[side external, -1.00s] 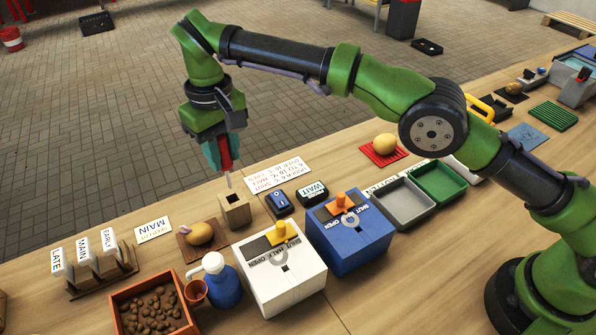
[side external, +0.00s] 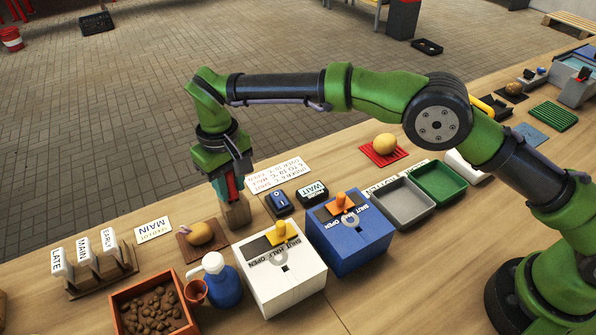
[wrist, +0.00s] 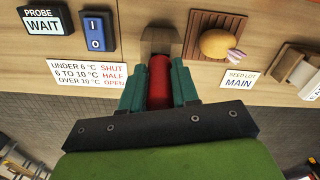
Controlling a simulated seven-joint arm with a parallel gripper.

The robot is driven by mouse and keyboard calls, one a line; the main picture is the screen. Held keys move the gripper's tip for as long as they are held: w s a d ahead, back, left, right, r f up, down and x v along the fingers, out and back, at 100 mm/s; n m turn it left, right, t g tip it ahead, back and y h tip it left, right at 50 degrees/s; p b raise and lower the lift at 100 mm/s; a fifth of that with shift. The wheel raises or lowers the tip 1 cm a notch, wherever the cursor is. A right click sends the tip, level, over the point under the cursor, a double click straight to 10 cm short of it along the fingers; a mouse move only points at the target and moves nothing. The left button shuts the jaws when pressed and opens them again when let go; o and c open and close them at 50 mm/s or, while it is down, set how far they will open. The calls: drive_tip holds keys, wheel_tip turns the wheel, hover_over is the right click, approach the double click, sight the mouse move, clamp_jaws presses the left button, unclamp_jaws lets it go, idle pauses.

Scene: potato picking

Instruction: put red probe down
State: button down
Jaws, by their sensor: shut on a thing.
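The red probe (wrist: 159,80) is upright between the fingers of my gripper (wrist: 159,88) in the wrist view. My gripper is shut on it. In the side external view my gripper (side external: 229,188) is low over a small wooden block holder (side external: 237,213), with the probe's red handle just above the block. The block also shows in the wrist view (wrist: 162,36), just beyond the probe. The probe's thin metal tip is hidden, apparently down in the block; how deep it sits I cannot tell.
A blue switch (side external: 279,203) and a black display reading WAIT (side external: 312,192) stand right of the block. A potato (side external: 200,233) on a wooden board is at left. White (side external: 291,286) and blue (side external: 350,246) boxes with levers stand in front. A lettered card (side external: 279,174) lies behind.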

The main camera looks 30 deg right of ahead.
drive_tip(key=shift+f, duration=0.45)
drive_tip(key=c, duration=0.8)
unclamp_jaws()
drive_tip(key=shift+c, duration=0.2)
drive_tip(key=shift+r, duration=0.1)
